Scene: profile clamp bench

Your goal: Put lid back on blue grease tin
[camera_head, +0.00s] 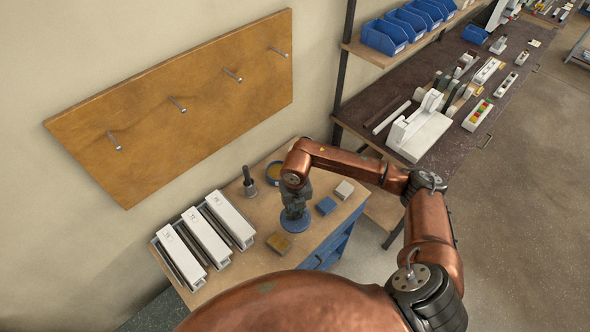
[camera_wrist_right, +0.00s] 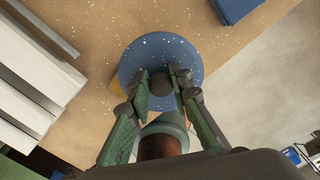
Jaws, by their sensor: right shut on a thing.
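A round blue speckled lid (camera_head: 296,223) with a dark knob is under my right gripper (camera_head: 294,208). In the right wrist view, the gripper's fingers (camera_wrist_right: 160,86) are shut on the knob of the lid (camera_wrist_right: 160,55). The lid looks roughly level; whether it touches the bench top cannot be told. A round open tin with yellow contents (camera_head: 274,172) stands on the bench behind the gripper, near the wall side. It is partly hidden by my right arm. My left gripper is not in view.
On the wooden bench top (camera_head: 233,271) are several white profiles (camera_head: 207,237) at left, a dark upright tool (camera_head: 249,181), a yellow-topped block (camera_head: 279,243), a blue block (camera_head: 326,206) and a pale block (camera_head: 344,189). A pegboard (camera_head: 180,100) hangs above.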

